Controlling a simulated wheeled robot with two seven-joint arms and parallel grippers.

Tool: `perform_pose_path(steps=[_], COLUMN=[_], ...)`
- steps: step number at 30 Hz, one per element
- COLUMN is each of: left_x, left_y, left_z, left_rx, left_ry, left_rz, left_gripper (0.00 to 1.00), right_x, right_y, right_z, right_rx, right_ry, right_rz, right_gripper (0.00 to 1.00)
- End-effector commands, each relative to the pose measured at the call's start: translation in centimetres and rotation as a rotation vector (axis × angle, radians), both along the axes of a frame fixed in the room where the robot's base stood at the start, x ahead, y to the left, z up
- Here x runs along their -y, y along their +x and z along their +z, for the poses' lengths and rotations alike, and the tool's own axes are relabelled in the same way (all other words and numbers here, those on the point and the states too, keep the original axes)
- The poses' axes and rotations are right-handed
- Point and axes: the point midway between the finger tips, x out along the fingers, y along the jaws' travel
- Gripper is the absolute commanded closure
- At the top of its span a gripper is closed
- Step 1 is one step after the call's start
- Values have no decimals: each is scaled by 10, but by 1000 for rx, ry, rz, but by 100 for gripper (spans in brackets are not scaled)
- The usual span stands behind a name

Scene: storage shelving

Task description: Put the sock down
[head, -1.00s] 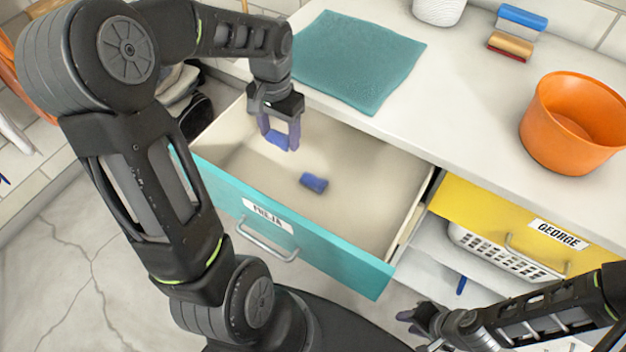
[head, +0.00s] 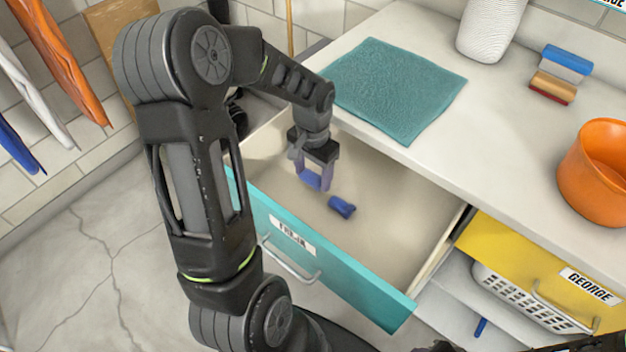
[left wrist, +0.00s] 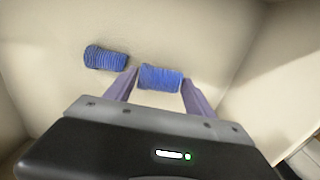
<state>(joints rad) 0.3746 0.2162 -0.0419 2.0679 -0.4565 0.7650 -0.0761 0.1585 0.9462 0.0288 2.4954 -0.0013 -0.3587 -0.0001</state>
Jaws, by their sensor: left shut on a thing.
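My left gripper (head: 316,180) reaches down into the open teal-fronted drawer (head: 340,268). It is shut on a blue rolled sock (left wrist: 161,78), which sits between the fingertips in the left wrist view. In the head view, the fingers partly hide this sock. A second blue sock (head: 342,207) lies on the drawer floor just right of the gripper; it also shows in the left wrist view (left wrist: 106,58), apart from the fingers. I cannot tell whether the held sock touches the drawer floor. My right gripper is not clearly visible; only a dark bit of the arm shows at the bottom edge.
The counter behind the drawer holds a teal cloth (head: 398,88), a white ribbed vase (head: 490,30), a brush (head: 560,74) and an orange pot (head: 597,172). A yellow drawer (head: 530,268) labelled GEORGE and a white basket (head: 515,297) are at right. The drawer floor has free room.

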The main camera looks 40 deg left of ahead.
Motion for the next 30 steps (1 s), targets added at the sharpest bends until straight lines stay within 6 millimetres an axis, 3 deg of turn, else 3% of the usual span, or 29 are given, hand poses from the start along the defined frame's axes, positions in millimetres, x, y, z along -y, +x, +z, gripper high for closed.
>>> perform_pose_path(steps=[6,18,19,22,30], left_x=[0,0,0,0,0], left_y=[-1,0,0,0,0], left_z=[-29,-34,-33,-33,-31], left_rx=[-2,0,0,0,0], left_ry=[-1,0,0,0,0], left_rz=[1,0,0,1,0], left_gripper=[76,76,36,28,28], right_x=[0,0,0,0,0], right_y=[0,0,0,0,0], right_z=[-2,-5,-5,-4,-3], right_rx=[0,0,0,0,0], right_ry=[0,0,0,0,0], right_rz=[0,0,0,0,0], right_gripper=[68,68,68,68,68])
